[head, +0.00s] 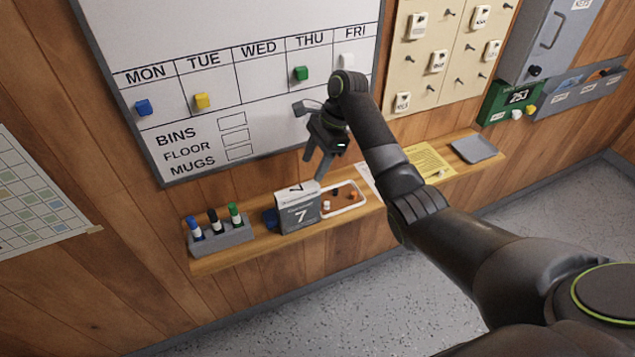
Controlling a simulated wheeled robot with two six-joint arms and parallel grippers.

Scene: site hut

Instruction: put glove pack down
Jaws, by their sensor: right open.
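My right gripper (317,166) is in front of the lower edge of the whiteboard, above the wall shelf. Its two fingers point down and stand apart, with nothing seen between them. Below it on the shelf stands a grey and white block marked 7 (299,214), like a desk calendar. I cannot make out a glove pack for certain. A small dark blue thing (270,218), partly hidden behind the block, is too unclear to name. My left gripper is not in view.
The wooden shelf (232,262) also holds a marker holder (222,238), a white-rimmed tray (343,213) with small pieces, a yellow sheet (430,158) and a grey tray (475,149). The whiteboard (262,103) and key board (425,60) hang above.

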